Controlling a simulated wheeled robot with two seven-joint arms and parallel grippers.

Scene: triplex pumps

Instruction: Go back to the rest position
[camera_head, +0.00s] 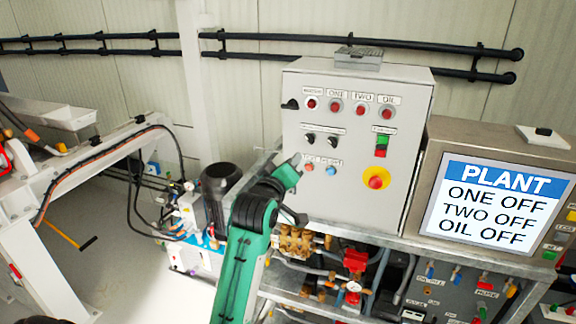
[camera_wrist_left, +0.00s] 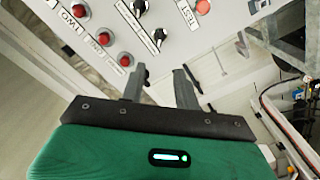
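My left arm, green and black, comes up from the bottom middle in the head view. Its gripper (camera_head: 297,163) is in front of the lower left part of a grey control box (camera_head: 338,220), close to the buttons there. In the left wrist view, the two dark fingers of the left gripper (camera_wrist_left: 160,74) stand apart with nothing between them. The box face with red buttons (camera_wrist_left: 125,59) and black switches lies beyond them. I cannot tell whether the fingers touch the box. My right gripper is not in view.
A screen (camera_head: 495,205) right of the box reads PLANT, ONE OFF, TWO OFF, OIL OFF. Below are brass pump parts, a red valve (camera_head: 355,261) and hoses. A white frame (camera_head: 45,240) with cables stands at left. Grey floor (camera_head: 115,285) is open between them.

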